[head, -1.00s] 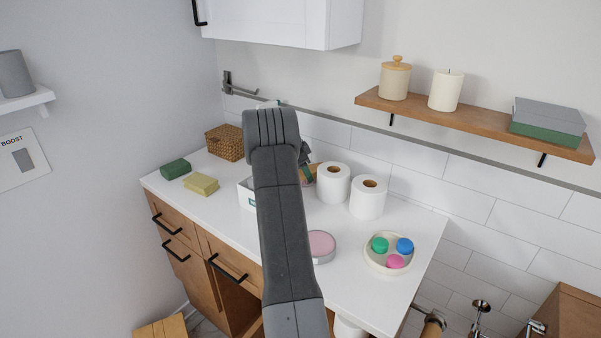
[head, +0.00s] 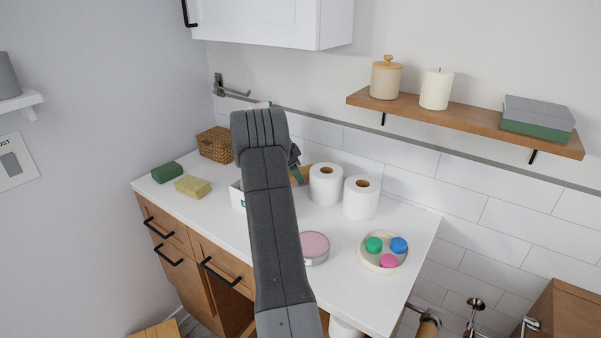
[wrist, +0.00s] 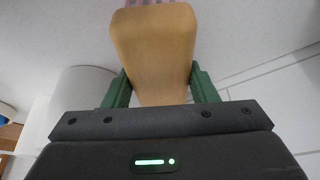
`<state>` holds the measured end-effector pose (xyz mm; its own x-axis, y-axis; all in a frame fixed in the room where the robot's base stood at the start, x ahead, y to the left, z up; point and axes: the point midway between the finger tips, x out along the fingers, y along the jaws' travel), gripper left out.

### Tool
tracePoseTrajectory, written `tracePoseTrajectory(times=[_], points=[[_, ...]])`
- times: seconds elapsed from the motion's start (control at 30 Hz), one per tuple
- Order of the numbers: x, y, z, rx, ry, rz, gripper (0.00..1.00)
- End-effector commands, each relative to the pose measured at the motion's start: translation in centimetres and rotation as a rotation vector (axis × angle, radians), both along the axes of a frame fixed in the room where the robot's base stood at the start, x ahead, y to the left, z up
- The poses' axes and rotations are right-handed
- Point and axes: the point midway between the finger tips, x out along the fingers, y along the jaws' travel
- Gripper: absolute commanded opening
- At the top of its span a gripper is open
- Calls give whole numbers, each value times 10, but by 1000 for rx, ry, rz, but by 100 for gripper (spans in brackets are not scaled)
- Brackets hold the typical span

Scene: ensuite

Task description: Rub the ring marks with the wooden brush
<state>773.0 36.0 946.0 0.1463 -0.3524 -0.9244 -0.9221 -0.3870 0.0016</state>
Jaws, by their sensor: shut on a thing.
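My gripper (wrist: 160,90) is shut on the wooden brush (wrist: 152,45), a pale wood block with rounded corners, held between its two green fingers. A pinkish strip shows past the far end of the brush at the top edge; I cannot tell what it is. In the head view my arm hides most of the gripper, and a green finger (head: 297,174) shows just left of the paper rolls. I see no ring marks in either view, and I cannot tell whether the brush touches a surface.
On the white counter (head: 230,215) are a wicker basket (head: 215,144), a green block (head: 167,172), a yellow sponge (head: 193,187), two paper rolls (head: 361,198), a pink-topped tin (head: 314,247) and a round tray (head: 383,269) with coloured pieces. A wooden shelf (head: 460,119) hangs above.

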Motion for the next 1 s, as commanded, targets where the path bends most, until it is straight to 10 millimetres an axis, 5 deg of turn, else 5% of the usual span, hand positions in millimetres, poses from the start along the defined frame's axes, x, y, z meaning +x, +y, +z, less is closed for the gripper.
tracePoseTrajectory(times=[1.0], points=[[33, 49, 0, 0, -2, 1, 23]])
